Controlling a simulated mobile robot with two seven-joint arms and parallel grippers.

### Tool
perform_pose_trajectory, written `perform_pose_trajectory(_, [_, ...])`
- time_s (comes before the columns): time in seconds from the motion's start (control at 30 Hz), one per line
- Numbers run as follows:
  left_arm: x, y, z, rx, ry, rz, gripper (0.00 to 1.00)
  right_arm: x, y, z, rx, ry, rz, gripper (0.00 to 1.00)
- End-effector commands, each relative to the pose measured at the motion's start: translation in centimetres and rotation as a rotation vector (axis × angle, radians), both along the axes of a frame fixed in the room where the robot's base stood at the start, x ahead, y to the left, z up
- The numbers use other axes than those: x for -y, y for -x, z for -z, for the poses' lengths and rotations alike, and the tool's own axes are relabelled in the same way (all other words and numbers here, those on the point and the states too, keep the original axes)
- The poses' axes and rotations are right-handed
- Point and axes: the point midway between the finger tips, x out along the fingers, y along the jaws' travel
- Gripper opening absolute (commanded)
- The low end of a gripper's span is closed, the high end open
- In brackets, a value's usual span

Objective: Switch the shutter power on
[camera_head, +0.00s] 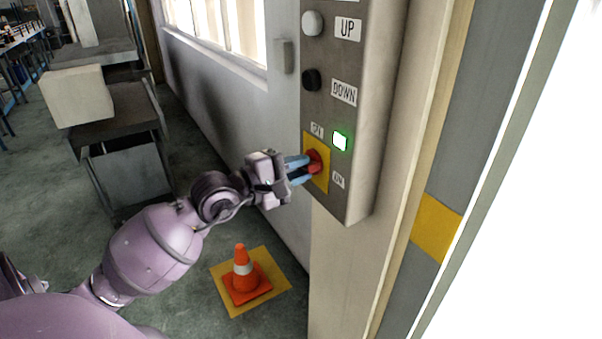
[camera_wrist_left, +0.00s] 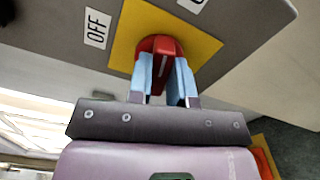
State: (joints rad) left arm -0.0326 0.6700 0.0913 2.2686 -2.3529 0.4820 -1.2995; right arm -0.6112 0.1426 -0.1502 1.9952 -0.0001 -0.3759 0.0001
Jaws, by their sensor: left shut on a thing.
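The shutter control box (camera_head: 378,110) is a tall grey panel on the wall. Its red rotary power switch (camera_head: 315,160) sits on a yellow plate (camera_head: 322,182) near the bottom, and also shows in the left wrist view (camera_wrist_left: 160,45). In the left wrist view the OFF label (camera_wrist_left: 97,29) is left of the switch; the other label is cut off. My right gripper is not in view.
A white UP button (camera_head: 312,24) and a black DOWN button (camera_head: 311,80) are higher on the box. An orange cone (camera_head: 244,277) stands on a yellow floor square below. A cart with a box (camera_head: 77,97) stands at the left. A window (camera_head: 228,28) is behind.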

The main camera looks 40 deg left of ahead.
Motion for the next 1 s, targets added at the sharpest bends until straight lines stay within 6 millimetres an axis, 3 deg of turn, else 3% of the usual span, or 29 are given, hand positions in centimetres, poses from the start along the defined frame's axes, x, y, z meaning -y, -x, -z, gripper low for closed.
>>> perform_pose_trajectory(0.33, [0.1,0.0,0.5,0.077,-0.198,0.002,0.0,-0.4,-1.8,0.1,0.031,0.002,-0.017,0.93])
perform_pose_trajectory(1.0, [0.0,0.0,0.3,0.11,-0.273,0.001,0.0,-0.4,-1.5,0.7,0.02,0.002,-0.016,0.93])
